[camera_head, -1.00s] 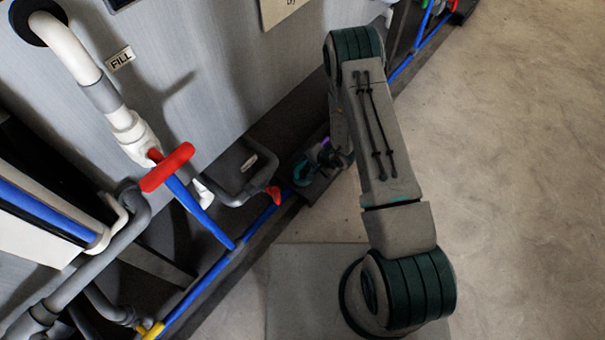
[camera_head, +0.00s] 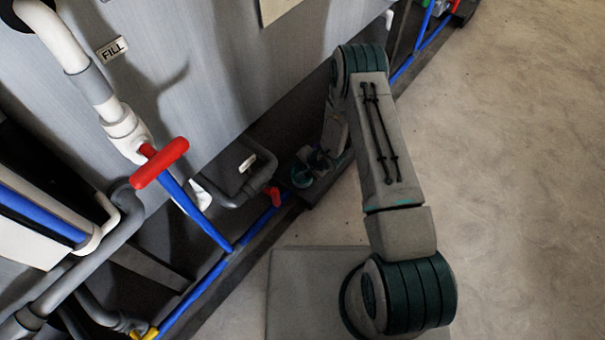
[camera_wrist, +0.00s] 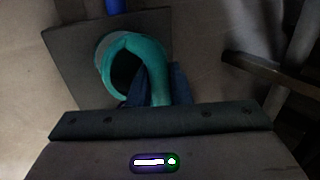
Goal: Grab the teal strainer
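The teal strainer (camera_wrist: 150,55) shows in the wrist view as a curved, ring-like shape with a dark hollow. Its lower end reaches down toward my gripper (camera_wrist: 157,90), where dark blue finger parts show close on both sides of it. The fingertips are partly hidden by the teal part, and I cannot tell whether they touch or grip it. In the head view teal shapes, apparently the strainer (camera_head: 302,174), sit low by the tank wall beside the end of my arm. My gripper is mostly hidden there.
A dark square plate (camera_wrist: 70,60) lies behind the strainer. Blue pipe (camera_head: 262,220), a grey pipe loop (camera_head: 262,160) and a red valve handle (camera_head: 160,163) run along the grey tank wall (camera_head: 220,70). Open concrete floor (camera_head: 510,170) lies to the right.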

